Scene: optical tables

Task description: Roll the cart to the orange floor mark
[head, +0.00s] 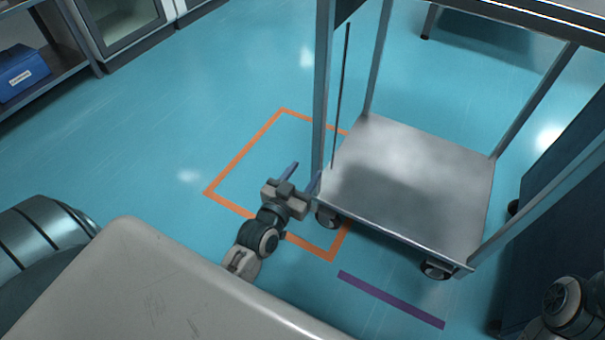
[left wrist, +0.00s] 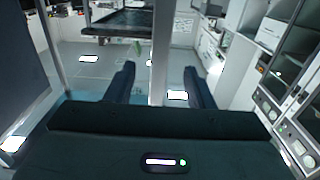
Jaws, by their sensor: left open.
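The metal cart (head: 410,190) stands on the blue floor in the head view, with upright posts, a grey lower shelf and dark wheels. The orange floor mark (head: 243,152) is a rectangular outline to its left. The cart's left side covers part of the mark's right side; most of the outline lies outside the cart. My left gripper (head: 304,175) is open beside the cart's near left post. In the left wrist view a pale post (left wrist: 160,60) stands between the open fingers (left wrist: 161,88); whether they touch it is unclear. My right gripper is out of frame.
A purple floor line (head: 390,300) lies in front of the cart. A dark cabinet (head: 560,215) stands close on the cart's right. A shelf with a blue box (head: 22,75) is at the far left. The floor left of the mark is clear.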

